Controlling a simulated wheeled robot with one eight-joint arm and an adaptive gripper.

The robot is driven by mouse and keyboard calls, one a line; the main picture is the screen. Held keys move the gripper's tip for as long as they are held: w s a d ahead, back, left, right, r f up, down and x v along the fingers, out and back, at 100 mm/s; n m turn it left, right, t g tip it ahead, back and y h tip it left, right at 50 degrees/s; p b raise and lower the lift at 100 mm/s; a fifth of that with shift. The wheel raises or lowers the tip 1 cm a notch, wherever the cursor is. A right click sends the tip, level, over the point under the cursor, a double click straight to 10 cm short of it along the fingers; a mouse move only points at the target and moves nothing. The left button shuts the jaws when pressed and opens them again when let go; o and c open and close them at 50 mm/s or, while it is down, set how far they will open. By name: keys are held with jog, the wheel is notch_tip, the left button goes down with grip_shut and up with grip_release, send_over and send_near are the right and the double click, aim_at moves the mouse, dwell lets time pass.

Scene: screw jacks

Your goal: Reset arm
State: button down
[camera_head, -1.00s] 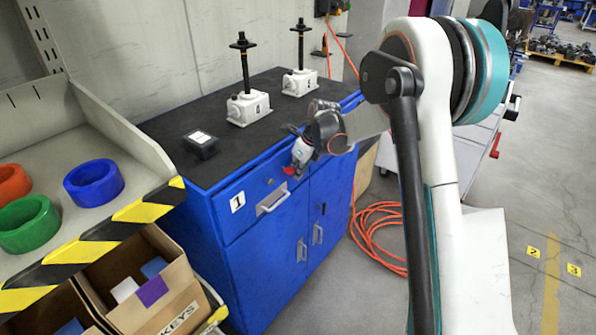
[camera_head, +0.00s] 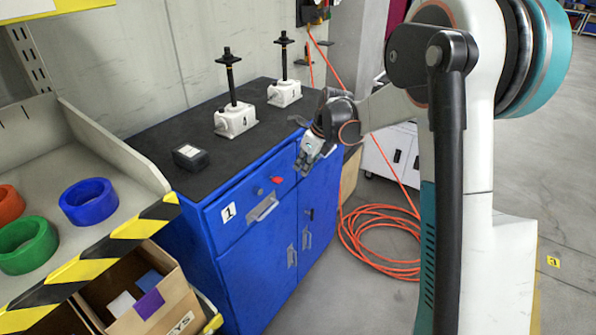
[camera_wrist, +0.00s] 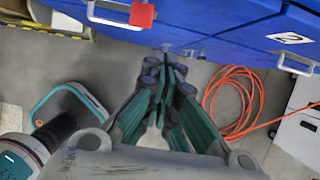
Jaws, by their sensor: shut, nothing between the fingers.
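My gripper (camera_head: 306,163) is in front of the blue cabinet (camera_head: 262,262), close to its upper front edge at the right. In the wrist view my gripper (camera_wrist: 168,62) points towards the cabinet front, with its fingers together and nothing between them. Two screw jacks, a nearer one (camera_head: 236,118) and a farther one (camera_head: 284,92), stand upright on the black cabinet top. They have white bases and black spindles. My gripper is apart from both.
A small black box (camera_head: 190,157) lies on the cabinet top. A red key tag (camera_head: 277,180) hangs at the drawer. An orange hose (camera_head: 372,240) is coiled on the floor. A shelf with blue (camera_head: 89,202) and green (camera_head: 27,246) rings stands left, above a cardboard box (camera_head: 160,310).

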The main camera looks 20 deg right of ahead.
jog(key=s+a+r+n+t+h, duration=0.1)
jog(key=s+a+r+n, duration=0.1)
jog(key=s+r+n, duration=0.6)
jog(key=s+a+r+n+t+h, duration=0.1)
jog(key=s+a+r+n, duration=0.1)
jog(key=s+r+n, duration=0.6)
jog(key=s+f+n+t, duration=0.1)
jog(key=s+f+n, duration=0.1)
jog(key=s+n, duration=0.4)
jog(key=s+a+f+n, duration=0.1)
jog(key=s+f+n, duration=0.2)
jog(key=s, duration=1)
jog(key=n, duration=0.3)
jog(key=shift+a+f+t+h, duration=0.15)
jog(key=shift+t+h, duration=0.25)
